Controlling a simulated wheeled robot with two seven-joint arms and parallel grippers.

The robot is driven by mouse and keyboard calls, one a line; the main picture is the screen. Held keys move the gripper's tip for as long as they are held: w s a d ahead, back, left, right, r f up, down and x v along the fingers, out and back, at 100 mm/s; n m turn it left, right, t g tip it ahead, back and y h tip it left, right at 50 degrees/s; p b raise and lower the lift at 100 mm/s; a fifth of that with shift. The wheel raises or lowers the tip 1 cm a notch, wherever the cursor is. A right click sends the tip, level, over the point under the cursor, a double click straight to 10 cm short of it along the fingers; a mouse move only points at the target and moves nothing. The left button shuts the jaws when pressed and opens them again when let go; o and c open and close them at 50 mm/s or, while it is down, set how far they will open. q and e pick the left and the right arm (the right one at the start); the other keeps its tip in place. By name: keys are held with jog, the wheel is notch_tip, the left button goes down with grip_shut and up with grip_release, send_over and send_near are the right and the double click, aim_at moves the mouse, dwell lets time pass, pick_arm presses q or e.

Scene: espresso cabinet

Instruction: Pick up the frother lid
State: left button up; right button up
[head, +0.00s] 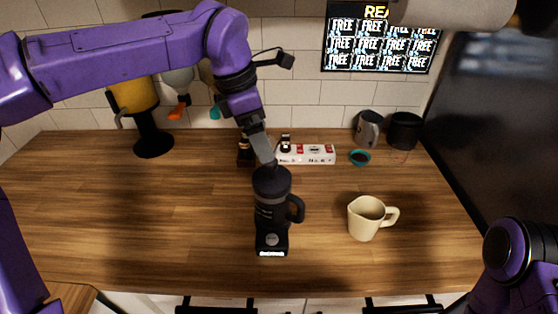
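The black frother (270,212) stands upright on its base near the front middle of the counter, its handle to the right. Its dark lid (272,177) appears to be on top. My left arm comes in from the left, and its gripper (266,160) points down at the lid from above and behind. The fingertips are at or very close to the lid; I cannot tell whether they touch it or how wide they are. My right arm shows only at the lower right edge, and its gripper is out of view.
A cream pitcher (365,219) stands right of the frother. A grey mug (368,128) and a black container (404,131) stand at the back right. The left counter (130,215) is clear.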

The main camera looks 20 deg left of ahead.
aim_at(274, 169)
pick_arm(q)
jog(key=s+f, duration=0.1)
jog(key=s+d+f, duration=0.1)
jog(key=f, duration=0.2)
jog(key=w+d+f+p, duration=0.1)
jog(key=f, duration=0.1)
jog(key=w+f+p, duration=0.1)
jog(key=f, duration=0.1)
jog(key=shift+d+f, duration=0.25)
jog(key=shift+d, duration=0.15)
jog(key=shift+f, duration=0.1)
jog(key=shift+s, duration=0.3)
jog(key=shift+c, duration=0.7)
jog(key=shift+w, duration=0.1)
jog(key=c, duration=0.7)
pick_arm(e)
jog(key=shift+s+r, duration=0.35)
jog(key=shift+r, duration=0.3)
jog(key=shift+s+r, duration=0.3)
jog(key=shift+r, duration=0.3)
